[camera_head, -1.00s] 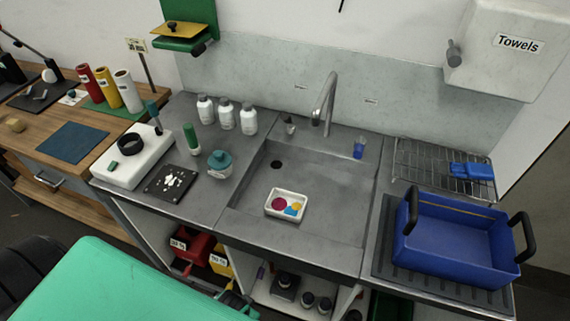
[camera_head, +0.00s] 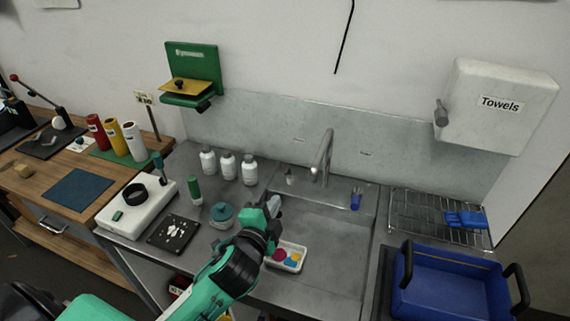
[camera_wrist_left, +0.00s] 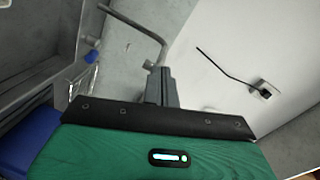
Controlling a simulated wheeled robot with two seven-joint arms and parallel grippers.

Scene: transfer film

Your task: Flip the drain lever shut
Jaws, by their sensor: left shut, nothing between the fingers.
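A small blue piece (camera_head: 355,201) stands on the sink's back ledge right of the tap (camera_head: 323,158); it may be the drain lever, but I cannot tell for sure. It also shows in the left wrist view (camera_wrist_left: 92,57). A small grey fitting (camera_head: 290,176) stands left of the tap. My left gripper (camera_head: 272,204) is shut and empty above the sink's left side, in front of the tap and apart from the blue piece. Its closed fingers (camera_wrist_left: 160,88) point toward the tap in the wrist view. The sink (camera_head: 335,240) is partly behind my arm, and its drain hole is hidden.
A white tray (camera_head: 299,261) with coloured spots lies in the sink, beside my wrist. White bottles (camera_head: 228,166) and a teal-lidded jar (camera_head: 221,214) stand left. A blue crate (camera_head: 445,299) and wire rack (camera_head: 410,212) are right. The sink's right half is clear.

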